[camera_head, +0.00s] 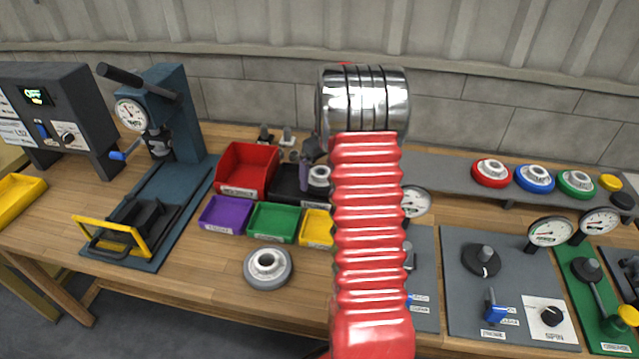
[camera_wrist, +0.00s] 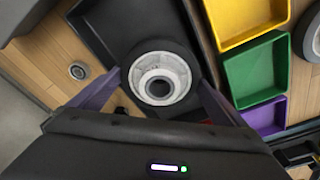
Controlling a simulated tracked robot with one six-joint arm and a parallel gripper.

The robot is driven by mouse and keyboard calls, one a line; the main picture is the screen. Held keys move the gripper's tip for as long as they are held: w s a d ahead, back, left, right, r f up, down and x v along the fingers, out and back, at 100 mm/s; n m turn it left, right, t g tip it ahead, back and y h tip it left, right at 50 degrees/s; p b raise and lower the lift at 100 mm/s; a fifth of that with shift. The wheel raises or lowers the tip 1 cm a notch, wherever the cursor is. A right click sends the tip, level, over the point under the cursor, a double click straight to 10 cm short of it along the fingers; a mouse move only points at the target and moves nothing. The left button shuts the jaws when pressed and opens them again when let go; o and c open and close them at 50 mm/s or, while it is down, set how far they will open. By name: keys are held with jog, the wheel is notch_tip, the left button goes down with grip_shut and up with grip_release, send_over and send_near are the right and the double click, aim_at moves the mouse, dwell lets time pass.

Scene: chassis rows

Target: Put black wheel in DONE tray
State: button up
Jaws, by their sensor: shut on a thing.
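My gripper (camera_wrist: 158,88) has its purple fingers shut on the sides of the black wheel (camera_wrist: 160,77), which has a pale grey hub. In the head view, the wheel (camera_head: 319,179) shows beside my red arm sleeve, which hides part of it. The wheel is at the black tray (camera_head: 287,190), behind the small coloured trays. In the wrist view, the black tray (camera_wrist: 120,22) lies under and around the wheel. I cannot tell whether the wheel touches the tray floor. The tray labels are too small to read, so I cannot tell which says DONE.
A red tray (camera_head: 247,168) stands left of the black one. Purple (camera_head: 225,214), green (camera_head: 274,222) and yellow (camera_head: 317,228) trays sit in front. A grey wheel (camera_head: 268,268) lies near the front edge. A press (camera_head: 176,115) stands left; gauge panels (camera_head: 500,285) are right.

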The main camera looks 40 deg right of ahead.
jog(key=shift+f, duration=1.85)
jog(key=o, duration=0.9)
jog(key=shift+f, duration=0.1)
jog(key=shift+o, duration=0.2)
jog(key=r, duration=0.4)
jog(key=s+r, duration=0.1)
jog(key=r, duration=0.7)
jog(key=shift+s, duration=0.25)
